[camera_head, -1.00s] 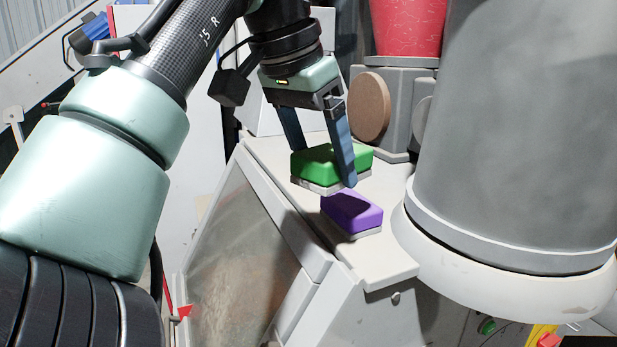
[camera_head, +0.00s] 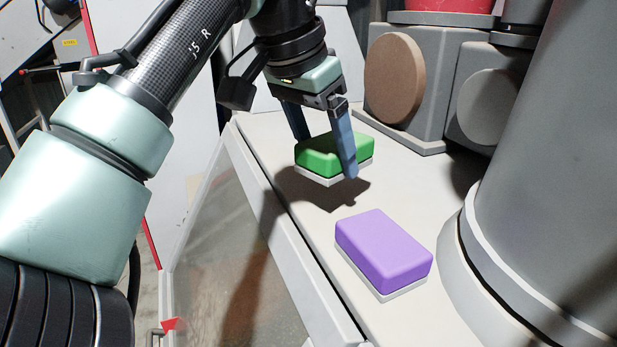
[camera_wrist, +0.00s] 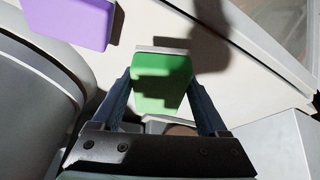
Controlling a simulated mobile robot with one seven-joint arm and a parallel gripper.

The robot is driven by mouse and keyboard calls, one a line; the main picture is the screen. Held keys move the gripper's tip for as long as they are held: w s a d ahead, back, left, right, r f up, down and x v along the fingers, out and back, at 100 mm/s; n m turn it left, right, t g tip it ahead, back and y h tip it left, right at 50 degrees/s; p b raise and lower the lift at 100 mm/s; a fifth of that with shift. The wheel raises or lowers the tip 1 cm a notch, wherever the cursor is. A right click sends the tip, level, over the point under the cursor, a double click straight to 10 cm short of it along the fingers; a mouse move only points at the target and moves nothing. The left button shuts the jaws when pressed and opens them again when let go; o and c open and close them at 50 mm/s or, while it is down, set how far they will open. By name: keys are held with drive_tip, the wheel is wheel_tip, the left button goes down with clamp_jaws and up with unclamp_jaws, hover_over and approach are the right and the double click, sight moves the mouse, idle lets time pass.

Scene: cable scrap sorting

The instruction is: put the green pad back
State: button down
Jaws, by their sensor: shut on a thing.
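The green pad (camera_head: 322,157), a green block with a pale grey underside, is held between the two blue fingers of my gripper (camera_head: 328,158). A shadow on the pale surface lies below and right of the pad, which looks held a little above it. In the wrist view the green pad (camera_wrist: 161,84) sits between the fingers (camera_wrist: 163,95), partly in shadow. A purple pad (camera_head: 384,250) with a pale base lies on the pale machine top (camera_head: 300,215), nearer the camera and to the right. It also shows at the wrist view's top left (camera_wrist: 75,20).
A large grey cylinder (camera_head: 560,200) with a pale flange stands at the right. Grey housings with a round brown disc (camera_head: 394,78) stand behind. The top's left edge drops along a clear sloped panel (camera_head: 215,260). Bare surface lies between the pads.

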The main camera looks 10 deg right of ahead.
sight(324, 208)
drive_tip(key=shift+w+f, duration=0.15)
drive_tip(key=shift+f, duration=0.8)
drive_tip(key=shift+f+p, duration=0.55)
drive_tip(key=shift+f, duration=1.35)
unclamp_jaws()
drive_tip(key=b+v, duration=0.3)
drive_tip(key=v, duration=0.9)
drive_tip(key=shift+r, duration=0.1)
drive_tip(key=shift+d, duration=0.1)
